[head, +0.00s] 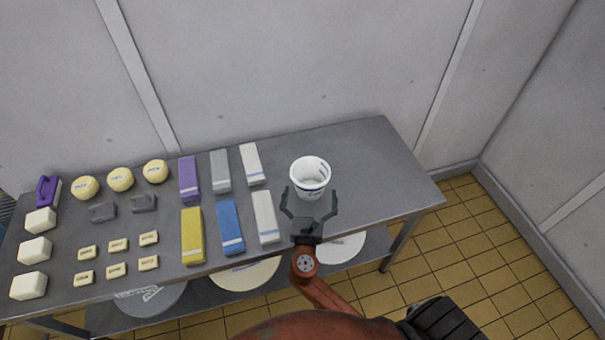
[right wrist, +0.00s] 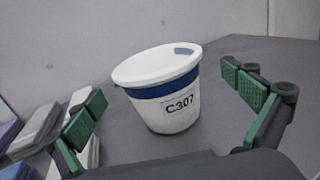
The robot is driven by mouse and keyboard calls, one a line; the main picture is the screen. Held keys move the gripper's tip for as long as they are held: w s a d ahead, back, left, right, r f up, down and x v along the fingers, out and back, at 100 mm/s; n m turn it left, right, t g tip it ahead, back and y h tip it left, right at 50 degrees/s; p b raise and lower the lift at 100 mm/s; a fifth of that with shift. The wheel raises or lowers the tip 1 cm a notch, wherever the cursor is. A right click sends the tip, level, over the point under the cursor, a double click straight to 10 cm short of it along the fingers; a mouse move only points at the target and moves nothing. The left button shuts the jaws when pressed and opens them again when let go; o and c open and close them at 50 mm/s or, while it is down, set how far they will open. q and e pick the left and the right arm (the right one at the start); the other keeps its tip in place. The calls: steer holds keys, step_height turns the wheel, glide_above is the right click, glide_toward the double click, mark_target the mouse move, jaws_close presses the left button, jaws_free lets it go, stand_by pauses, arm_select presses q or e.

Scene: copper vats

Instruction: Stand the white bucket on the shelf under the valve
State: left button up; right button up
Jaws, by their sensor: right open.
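The white bucket (head: 311,178) stands upright on the grey table, right of the boxes. In the right wrist view the bucket (right wrist: 163,95) has a blue band and the marking C307. My right gripper (head: 310,199) is open at the near side of the bucket, with its fingers spread to either side. In the right wrist view the green-padded fingers (right wrist: 172,110) show apart from the bucket, with the bucket ahead between them. My left gripper is not in view. No valve shows in these views.
The grey table (head: 375,165) has clear room right of the bucket. Left of it lie a white box (head: 265,218), a blue box (head: 230,228), a yellow box (head: 193,236) and several cheeses and small blocks. A lower shelf (head: 210,307) holds round lids. Walls stand behind and right.

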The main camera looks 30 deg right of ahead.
mark_target(312, 159)
steer(key=shift+w+d+r, duration=0.1)
steer(key=shift+w, duration=0.4)
steer(key=shift+w+d, duration=0.25)
steer(key=x, duration=0.2)
steer(key=shift+w+d+b, duration=0.1)
steer(key=shift+w+b, duration=0.2)
steer(key=shift+w, duration=0.1)
steer(key=x, duration=0.3)
steer(key=shift+w+d+r, duration=0.1)
steer(key=shift+w+d, duration=0.05)
steer(key=shift+d, duration=0.1)
steer(key=c, duration=1.6)
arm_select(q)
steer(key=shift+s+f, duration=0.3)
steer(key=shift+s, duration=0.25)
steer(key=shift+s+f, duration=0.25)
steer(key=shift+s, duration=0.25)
